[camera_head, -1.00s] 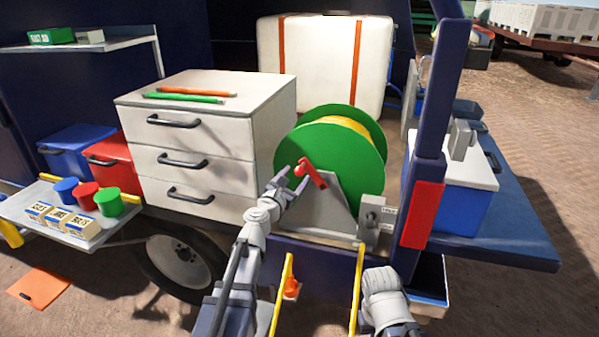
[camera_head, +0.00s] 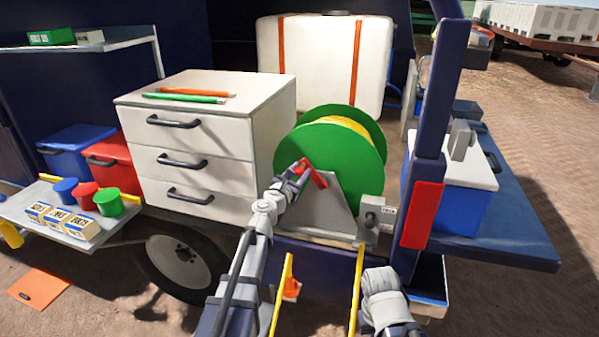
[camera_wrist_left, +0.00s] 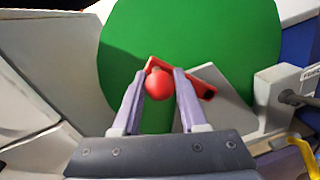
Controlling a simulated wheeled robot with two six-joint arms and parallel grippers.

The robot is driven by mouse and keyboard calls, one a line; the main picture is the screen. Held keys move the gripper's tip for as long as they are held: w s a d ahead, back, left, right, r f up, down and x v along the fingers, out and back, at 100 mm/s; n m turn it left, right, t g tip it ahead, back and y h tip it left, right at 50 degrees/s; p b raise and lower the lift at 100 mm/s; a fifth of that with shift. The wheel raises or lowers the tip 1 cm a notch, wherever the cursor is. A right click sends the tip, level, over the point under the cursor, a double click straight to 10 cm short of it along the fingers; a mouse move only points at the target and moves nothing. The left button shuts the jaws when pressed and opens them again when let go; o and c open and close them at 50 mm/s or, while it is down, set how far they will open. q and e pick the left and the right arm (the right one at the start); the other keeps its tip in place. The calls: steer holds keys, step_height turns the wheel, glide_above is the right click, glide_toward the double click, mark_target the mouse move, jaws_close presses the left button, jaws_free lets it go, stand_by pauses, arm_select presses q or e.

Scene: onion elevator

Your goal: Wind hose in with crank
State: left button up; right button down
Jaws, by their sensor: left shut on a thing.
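A green hose reel (camera_head: 330,150) with yellow hose (camera_head: 352,126) wound inside stands on a grey bracket (camera_head: 325,212) at the vehicle's side. A red crank (camera_head: 317,177) is on the reel's near face. My left gripper (camera_head: 299,172) is at the crank's outer end, shut on the red crank knob. In the left wrist view the round red knob (camera_wrist_left: 158,85) sits between the two fingers of the left gripper (camera_wrist_left: 160,84), with the green disc behind. My right arm shows at the bottom right, but its fingertips cannot be made out.
A white drawer cabinet (camera_head: 205,150) stands left of the reel. A dark blue post with a red block (camera_head: 423,215) stands on the right. Yellow rails (camera_head: 357,285) rise in front. A grey box with a knob (camera_head: 376,220) sits right of the reel.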

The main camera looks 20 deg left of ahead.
arm_select(q)
jaws_close()
stand_by(0.8)
